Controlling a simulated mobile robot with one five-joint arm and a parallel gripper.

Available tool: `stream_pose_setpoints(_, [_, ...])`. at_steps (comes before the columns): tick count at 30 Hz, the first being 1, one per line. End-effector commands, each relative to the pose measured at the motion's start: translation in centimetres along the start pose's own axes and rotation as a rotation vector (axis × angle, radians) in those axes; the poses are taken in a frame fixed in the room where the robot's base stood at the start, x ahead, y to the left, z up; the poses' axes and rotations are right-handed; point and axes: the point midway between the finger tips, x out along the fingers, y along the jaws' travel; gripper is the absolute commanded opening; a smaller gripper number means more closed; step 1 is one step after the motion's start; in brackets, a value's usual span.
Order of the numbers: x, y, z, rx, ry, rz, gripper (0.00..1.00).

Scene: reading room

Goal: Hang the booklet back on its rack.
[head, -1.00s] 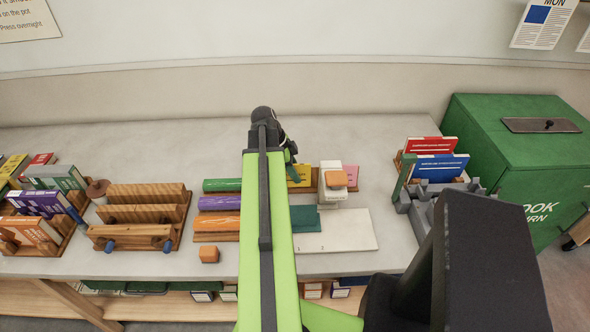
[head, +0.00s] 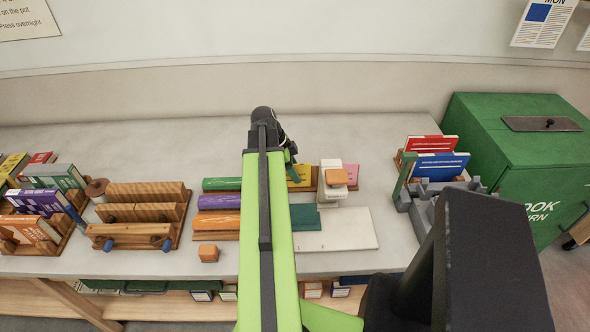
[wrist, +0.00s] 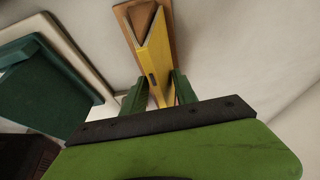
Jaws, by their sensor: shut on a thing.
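The yellow booklet (wrist: 155,60) is folded into a narrow V in the wrist view, its lower end between the green fingers of my gripper (wrist: 160,92). My gripper is shut on it. A brown wooden piece (wrist: 173,38) of the rack shows inside and beside the fold; I cannot tell whether the booklet rests on it. In the head view the yellow booklet (head: 301,175) shows just right of my gripper (head: 293,170), partly hidden by my arm. The wooden rack (head: 313,186) is partly covered there, with a pink booklet (head: 351,174) at its right.
A pale block stack (head: 331,194) topped by an orange cube (head: 337,177) stands close on the right. Purple and orange rolls lie left of my arm. The counter behind is clear.

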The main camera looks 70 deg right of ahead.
Motion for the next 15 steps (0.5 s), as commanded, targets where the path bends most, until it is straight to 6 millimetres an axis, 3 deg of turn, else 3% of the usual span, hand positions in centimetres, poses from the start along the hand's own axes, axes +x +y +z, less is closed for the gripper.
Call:
stream_pose_setpoints(4, [0.15, -0.02, 0.08, 0.000, 0.000, -0.001, 0.00])
stream_pose_setpoints(5, [0.12, -0.02, 0.07, 0.000, 0.000, -0.001, 0.37])
stream_pose_setpoints(9, [0.10, -0.02, 0.07, 0.000, 0.000, -0.001, 0.55])
stream_pose_setpoints(10, [0.10, -0.02, 0.07, 0.000, 0.000, -0.001, 0.59])
stream_pose_setpoints(15, [0.10, -0.02, 0.07, 0.000, 0.000, -0.001, 0.60])
